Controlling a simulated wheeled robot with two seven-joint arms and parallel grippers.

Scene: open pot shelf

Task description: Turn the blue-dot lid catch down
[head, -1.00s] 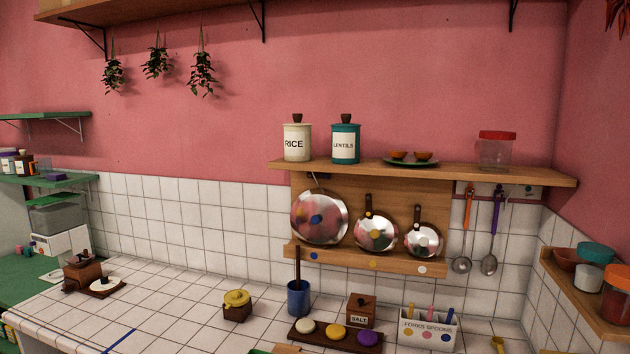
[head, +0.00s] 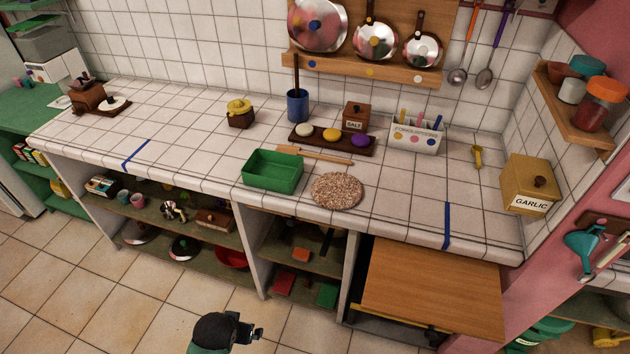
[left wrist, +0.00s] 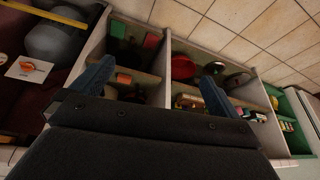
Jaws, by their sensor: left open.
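My left gripper (head: 259,334) is low in front of the counter, well apart from the rack. Its two blue fingers (left wrist: 152,92) are spread in the left wrist view, with nothing between them. My right gripper is not in view.
The tiled counter (head: 195,148) separates my gripper from the rack. On it stand a green tray (head: 272,171), a round cork mat (head: 337,190), a blue pot (head: 297,104) and a fork holder (head: 416,136). A wooden panel (head: 432,290) juts out below. Floor at left is clear.

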